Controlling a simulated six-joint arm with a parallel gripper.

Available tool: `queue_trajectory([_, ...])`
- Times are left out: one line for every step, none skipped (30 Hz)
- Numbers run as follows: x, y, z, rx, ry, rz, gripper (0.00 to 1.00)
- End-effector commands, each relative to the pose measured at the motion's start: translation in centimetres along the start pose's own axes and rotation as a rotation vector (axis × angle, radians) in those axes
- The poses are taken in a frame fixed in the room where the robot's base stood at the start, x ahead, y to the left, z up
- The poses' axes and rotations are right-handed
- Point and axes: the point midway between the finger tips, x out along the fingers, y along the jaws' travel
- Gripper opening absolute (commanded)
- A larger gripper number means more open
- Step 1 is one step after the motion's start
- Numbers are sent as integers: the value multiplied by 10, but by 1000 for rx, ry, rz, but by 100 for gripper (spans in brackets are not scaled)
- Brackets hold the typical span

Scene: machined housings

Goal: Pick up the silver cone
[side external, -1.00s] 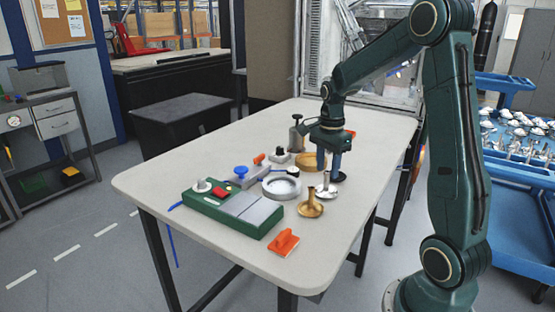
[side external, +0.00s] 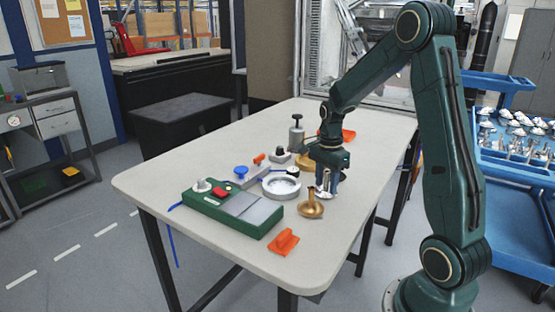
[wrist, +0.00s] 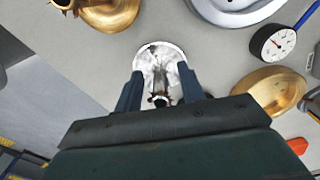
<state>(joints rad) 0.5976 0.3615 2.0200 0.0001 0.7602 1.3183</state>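The silver cone (side external: 326,193) stands on the table beside a gold cone (side external: 311,208), with its wide base down and narrow neck up. My gripper (side external: 327,184) is low over the silver cone, pointing down, with a finger on either side of its neck. In the wrist view the silver cone (wrist: 160,58) lies between the two fingertips of my gripper (wrist: 160,75). A gap shows between each finger and the neck, so the gripper is open. The fingers partly hide the cone in the side view.
The gold cone (wrist: 108,14) stands close to the silver one. A pale ring (side external: 281,186), a dial gauge (wrist: 273,42) and a gold bowl (wrist: 268,92) are nearby. A green fixture (side external: 232,212) and an orange part (side external: 283,241) lie toward the front. The table's right side is clear.

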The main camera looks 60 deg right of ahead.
Motion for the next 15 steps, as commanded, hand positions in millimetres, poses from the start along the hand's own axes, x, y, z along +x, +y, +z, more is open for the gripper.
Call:
queue_trajectory([0, 0, 0, 0, 0, 0, 39])
queue_trajectory([0, 0, 0, 0, 0, 0, 36])
queue_trajectory([0, 0, 0, 0, 0, 0, 28])
queue_trajectory([0, 0, 0, 0, 0, 0, 22])
queue_trajectory([0, 0, 0, 0, 0, 0, 16])
queue_trajectory([0, 0, 0, 0, 0, 0, 8])
queue_trajectory([0, 0, 0, 0, 0, 0, 2])
queue_trajectory([0, 0, 0, 0, 0, 0, 0])
queue_trajectory([0, 0, 0, 0, 0, 0, 0])
queue_trajectory([0, 0, 0, 0, 0, -1, 0])
queue_trajectory([0, 0, 0, 0, 0, -1, 0])
queue_trajectory([0, 0, 0, 0, 0, -1, 0])
queue_trajectory([0, 0, 0, 0, 0, -1, 0])
queue_trajectory([0, 0, 0, 0, 0, -1, 0])
queue_trajectory([0, 0, 0, 0, 0, -1, 0])
